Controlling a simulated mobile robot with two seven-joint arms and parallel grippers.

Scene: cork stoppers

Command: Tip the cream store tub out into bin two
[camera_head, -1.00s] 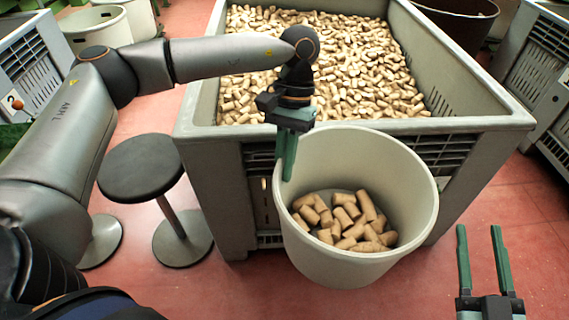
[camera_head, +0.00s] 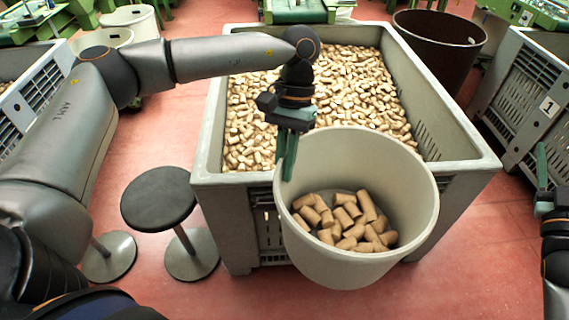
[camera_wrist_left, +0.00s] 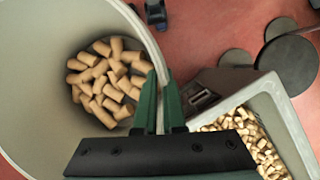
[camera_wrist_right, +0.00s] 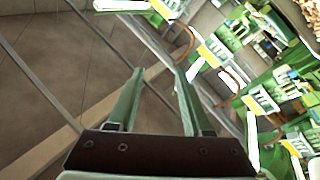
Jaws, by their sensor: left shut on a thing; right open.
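The cream tub (camera_head: 350,270) hangs upright or nearly so in front of a large grey cork bin (camera_head: 222,200), with several corks (camera_head: 345,222) at its bottom. My left gripper (camera_head: 288,158) is shut on the tub's rim at its left side; the left wrist view also shows the tub (camera_wrist_left: 30,60) and its corks (camera_wrist_left: 105,85). My right gripper (camera_wrist_right: 159,72) is open and empty; only part of it shows at the right edge of the head view. The left grey bin (camera_head: 35,95) is partly hidden by my arm, and no number shows on it now.
A grey bin marked 1 (camera_head: 520,90) stands at the right. A dark brown barrel (camera_head: 435,50) is behind the middle bin. A black-topped stool (camera_head: 158,198) stands on the red floor left of that bin. Pale tubs (camera_head: 130,22) stand at the back left.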

